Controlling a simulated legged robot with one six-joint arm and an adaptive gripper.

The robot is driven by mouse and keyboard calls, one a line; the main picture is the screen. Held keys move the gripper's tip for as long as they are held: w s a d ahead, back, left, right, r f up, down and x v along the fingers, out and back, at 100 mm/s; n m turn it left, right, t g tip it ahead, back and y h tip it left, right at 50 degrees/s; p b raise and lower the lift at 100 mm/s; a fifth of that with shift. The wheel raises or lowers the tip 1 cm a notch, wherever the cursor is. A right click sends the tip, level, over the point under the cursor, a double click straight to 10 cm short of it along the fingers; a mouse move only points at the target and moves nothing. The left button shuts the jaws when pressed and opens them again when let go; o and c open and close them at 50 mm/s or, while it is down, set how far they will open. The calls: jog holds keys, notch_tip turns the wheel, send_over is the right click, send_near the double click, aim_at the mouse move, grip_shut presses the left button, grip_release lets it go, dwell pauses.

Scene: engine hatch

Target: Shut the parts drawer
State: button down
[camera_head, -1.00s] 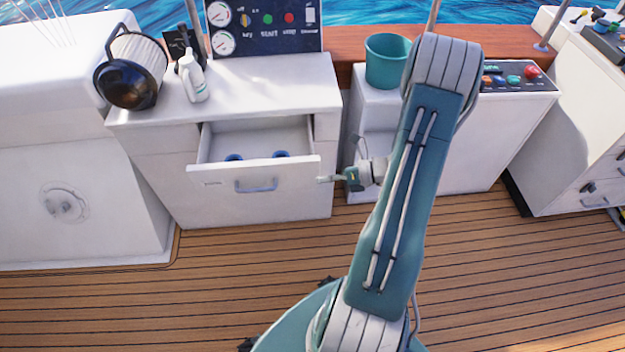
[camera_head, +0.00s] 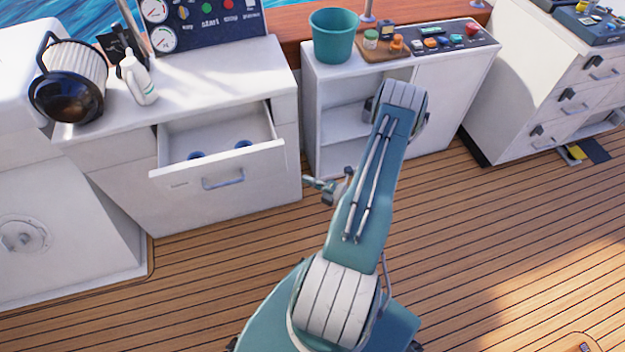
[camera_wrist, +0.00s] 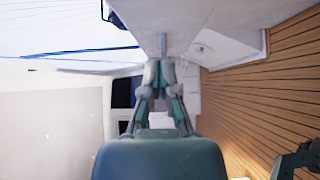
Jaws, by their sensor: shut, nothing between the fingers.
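The parts drawer (camera_head: 217,165) stands pulled out of the white cabinet, in the middle left of the head view. Its white front has a blue-grey bar handle (camera_head: 223,179). Two small blue round things (camera_head: 196,155) show inside. My gripper (camera_head: 310,181) is just right of the drawer front's right end, with a small gap in the picture. Its fingers are shut and empty. In the wrist view my gripper (camera_wrist: 158,66) points at pale cabinet surfaces. I cannot tell there which surface is the drawer front.
A white bottle (camera_head: 137,80) and a black-and-white round filter-like thing (camera_head: 68,85) stand on the cabinet top. A teal bucket (camera_head: 333,36) stands on the open-shelved unit to the right. A control panel (camera_head: 200,20) is behind. The plank deck (camera_head: 230,260) in front is clear.

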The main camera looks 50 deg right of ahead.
aim_at(279, 159)
jog(key=w, duration=0.8)
jog(key=shift+w+d, duration=0.5)
jog(key=shift+w, duration=0.1)
